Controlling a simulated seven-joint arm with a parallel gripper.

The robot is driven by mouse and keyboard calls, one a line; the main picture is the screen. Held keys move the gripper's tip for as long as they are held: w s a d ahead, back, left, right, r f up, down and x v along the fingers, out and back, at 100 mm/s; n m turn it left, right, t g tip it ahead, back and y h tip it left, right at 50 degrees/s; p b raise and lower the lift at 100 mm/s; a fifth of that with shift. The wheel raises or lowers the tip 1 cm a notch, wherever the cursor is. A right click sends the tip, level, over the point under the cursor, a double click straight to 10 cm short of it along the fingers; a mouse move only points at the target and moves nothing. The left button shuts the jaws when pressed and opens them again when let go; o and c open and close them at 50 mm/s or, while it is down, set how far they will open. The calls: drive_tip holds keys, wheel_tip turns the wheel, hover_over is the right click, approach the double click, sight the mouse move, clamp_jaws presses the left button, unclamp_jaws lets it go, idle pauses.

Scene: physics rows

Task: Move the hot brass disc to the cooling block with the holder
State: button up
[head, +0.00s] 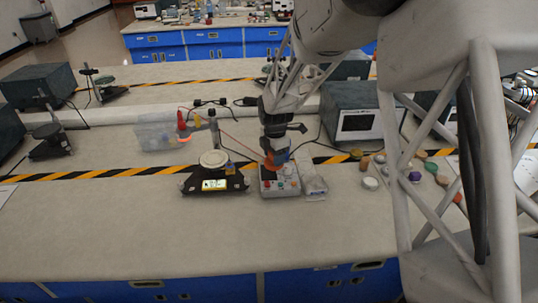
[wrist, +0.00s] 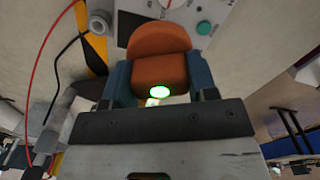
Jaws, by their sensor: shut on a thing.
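The orange piece (head: 271,163) also shows small in the head view, low over the box. I cannot pick out the cooling block for sure.
The white box (head: 284,188) has a dark screen and knobs. Left of it, a black stand (head: 236,183) with a lit display bears a pale round plate (head: 214,158). A clear bin (head: 153,137) stands behind. Small coloured pieces (head: 415,176) lie right. The front bench (head: 110,232) is clear.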

drive_tip(key=shift+s+d, duration=0.15)
drive_tip(key=shift+d, duration=0.4)
drive_tip(key=shift+s+d, duration=0.15)
drive_tip(key=shift+d, duration=0.4)
drive_tip(key=shift+d, duration=0.15)
drive_tip(key=shift+s+d, duration=0.25)
drive_tip(key=shift+d, duration=0.65)
drive_tip(key=shift+s+d, duration=0.3)
drive_tip(key=shift+d, duration=0.65)
drive_tip(key=shift+s+d, duration=0.25)
drive_tip(key=shift+d, duration=0.65)
drive_tip(key=shift+d, duration=0.15)
drive_tip(key=shift+s+d, duration=0.25)
drive_tip(key=shift+d, duration=0.65)
drive_tip(key=shift+s+d, duration=0.2)
drive_tip(key=shift+d, duration=0.75)
drive_tip(key=shift+s+d, duration=0.25)
drive_tip(key=shift+d, duration=0.65)
drive_tip(key=shift+s+d, duration=0.1)
drive_tip(key=shift+d, duration=0.1)
drive_tip(key=shift+f, duration=0.15)
drive_tip(key=shift+f, duration=2.25)
drive_tip(key=shift+f, duration=0.5)
